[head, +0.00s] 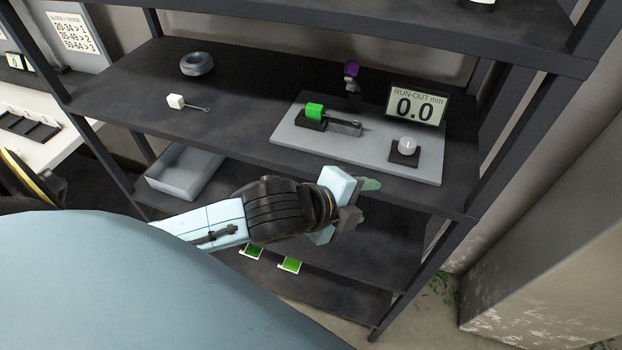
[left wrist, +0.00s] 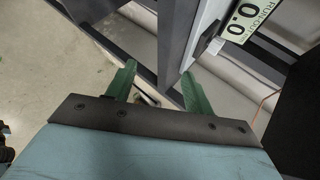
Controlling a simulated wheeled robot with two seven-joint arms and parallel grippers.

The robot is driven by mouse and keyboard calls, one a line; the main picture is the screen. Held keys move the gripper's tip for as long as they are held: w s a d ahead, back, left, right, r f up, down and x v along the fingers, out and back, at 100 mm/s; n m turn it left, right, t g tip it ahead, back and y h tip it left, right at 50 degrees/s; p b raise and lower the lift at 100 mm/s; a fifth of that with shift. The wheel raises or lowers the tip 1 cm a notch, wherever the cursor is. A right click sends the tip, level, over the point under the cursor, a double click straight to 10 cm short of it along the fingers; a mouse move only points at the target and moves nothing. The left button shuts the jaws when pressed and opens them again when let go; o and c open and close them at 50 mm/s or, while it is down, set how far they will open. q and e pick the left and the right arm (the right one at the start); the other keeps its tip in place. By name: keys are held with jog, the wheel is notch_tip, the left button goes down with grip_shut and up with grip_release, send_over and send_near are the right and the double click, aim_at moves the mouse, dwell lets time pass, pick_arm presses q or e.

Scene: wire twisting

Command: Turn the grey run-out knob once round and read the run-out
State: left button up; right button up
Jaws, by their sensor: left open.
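The grey run-out knob (head: 407,145) stands on a small dark square base at the right of a light grey plate (head: 300,142) on the shelf. The run-out display (head: 416,104) behind it reads 0.0 mm; part of it also shows in the left wrist view (left wrist: 240,20). My left gripper (head: 366,199) is open and empty in front of the shelf's front edge, apart from the knob. Its two green fingers (left wrist: 157,88) show spread in the left wrist view. My right gripper is not in view.
A purple-topped stand (head: 351,75) rises behind the plate. A grey tray (head: 185,172) sits below. Shelf posts (head: 470,180) border the right.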

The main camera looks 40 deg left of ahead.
pick_arm(q)
jog(key=s+a+f+n+g+y+b, duration=0.1)
jog(key=s+a+f+n+g, duration=0.1)
jog(key=f+n, duration=0.4)
jog(key=s+a+f+n+g+y+b, duration=0.1)
jog(key=s+a+f+n+g+y, duration=0.1)
jog(key=f+n, duration=0.5)
jog(key=shift+s+a+f, duration=0.7)
jog(key=shift+s+f, duration=0.7)
